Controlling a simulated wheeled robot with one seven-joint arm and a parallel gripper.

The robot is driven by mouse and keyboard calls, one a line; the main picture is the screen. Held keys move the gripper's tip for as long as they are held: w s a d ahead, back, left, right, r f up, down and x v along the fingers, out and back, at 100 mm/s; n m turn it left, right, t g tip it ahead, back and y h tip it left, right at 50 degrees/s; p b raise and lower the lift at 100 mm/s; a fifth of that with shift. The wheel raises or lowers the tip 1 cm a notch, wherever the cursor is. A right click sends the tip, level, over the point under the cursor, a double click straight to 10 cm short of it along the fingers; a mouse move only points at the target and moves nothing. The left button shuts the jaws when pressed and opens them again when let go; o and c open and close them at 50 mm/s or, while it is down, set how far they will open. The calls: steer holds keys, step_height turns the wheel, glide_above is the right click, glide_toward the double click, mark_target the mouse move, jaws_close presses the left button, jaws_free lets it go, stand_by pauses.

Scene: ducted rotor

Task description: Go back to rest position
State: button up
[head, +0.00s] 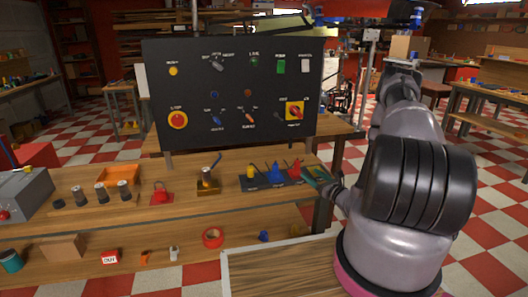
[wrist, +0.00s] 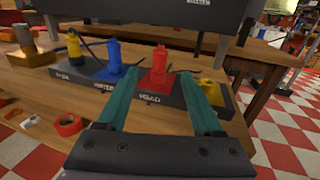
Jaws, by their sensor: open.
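My gripper (wrist: 158,76) is open, its two teal fingers spread on either side of a red upright piece (wrist: 160,62) in the wrist view. I cannot tell how far the fingertips reach around it; no contact is clear. The red piece stands on a dark labelled block, beside a blue piece (wrist: 114,62) and a yellow piece (wrist: 73,45) on similar blocks. In the head view my gripper (head: 318,180) is at the right end of the bench, just right of the red piece (head: 295,167). My arm extends in from the right.
A black control panel (head: 235,125) stands upright behind the bench top (head: 130,215). A yellow item (wrist: 211,92) lies beside the right finger. A red tape roll (head: 212,237) is on the lower shelf. The checkered floor (head: 490,235) is open at the right.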

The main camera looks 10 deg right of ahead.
steer(key=s+a+r+n+g+y, duration=0.1)
steer(key=a+r+n+g+y, duration=0.5)
steer(key=r, duration=0.5)
steer(key=s+a+r+n+g+y, duration=0.1)
steer(key=a+r+n+g+y, duration=0.35)
steer(key=a+r+n, duration=0.55)
steer(key=s+a+r+n+g+h, duration=0.3)
steer(key=s+r+n+g+h, duration=0.4)
steer(key=s+r, duration=0.8)
steer(key=s+d+r+n+t+h, duration=0.5)
steer(key=s+d+r+t+h, duration=0.1)
steer(key=s+r, duration=0.3)
steer(key=shift+d+t+h, duration=0.35)
steer(key=shift+d+t, duration=0.25)
steer(key=shift+t, duration=0.15)
